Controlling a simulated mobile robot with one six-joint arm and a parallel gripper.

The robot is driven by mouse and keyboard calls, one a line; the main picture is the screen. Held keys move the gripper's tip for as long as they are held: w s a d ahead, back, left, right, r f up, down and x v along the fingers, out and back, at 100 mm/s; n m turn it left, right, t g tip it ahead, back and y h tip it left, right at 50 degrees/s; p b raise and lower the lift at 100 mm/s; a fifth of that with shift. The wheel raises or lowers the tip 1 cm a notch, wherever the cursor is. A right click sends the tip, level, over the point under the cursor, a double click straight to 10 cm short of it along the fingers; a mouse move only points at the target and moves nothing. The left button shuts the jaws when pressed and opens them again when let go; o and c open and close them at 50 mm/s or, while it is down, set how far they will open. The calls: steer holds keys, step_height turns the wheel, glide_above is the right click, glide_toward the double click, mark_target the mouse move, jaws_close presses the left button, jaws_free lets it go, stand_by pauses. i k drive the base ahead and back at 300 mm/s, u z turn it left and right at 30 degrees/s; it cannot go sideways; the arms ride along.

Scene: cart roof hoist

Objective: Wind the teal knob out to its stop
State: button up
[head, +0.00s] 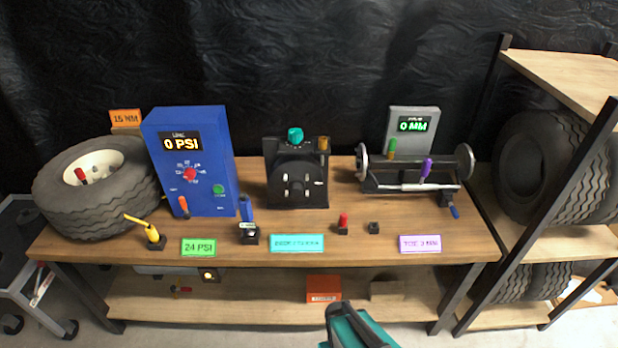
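The teal knob (295,134) sits on top of a black upright unit (296,180) at the middle of the bench, toward its back. The unit has a round dark face with several light studs, and a brown-gold cylinder (323,145) at its top right. A teal label (297,243) lies on the bench in front of it. My gripper (340,310) shows only in part at the bottom edge, dark with teal, in front of the bench and well away from the knob. Its fingers cannot be made out clearly.
A tyre (95,185) and a blue 0 PSI box (188,160) stand left of the unit. A blue-handled piece (247,220) and red cap (343,222) are in front. An axle rig (415,180) with purple handle stands right. A tyre rack (550,170) is far right.

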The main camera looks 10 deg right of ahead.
mark_target(295, 134)
steer(key=k, duration=1.3)
steer(key=u, duration=0.55)
steer(key=i, duration=0.7)
steer(key=u, duration=0.7)
steer(key=i, duration=0.7)
steer(key=u, duration=0.1)
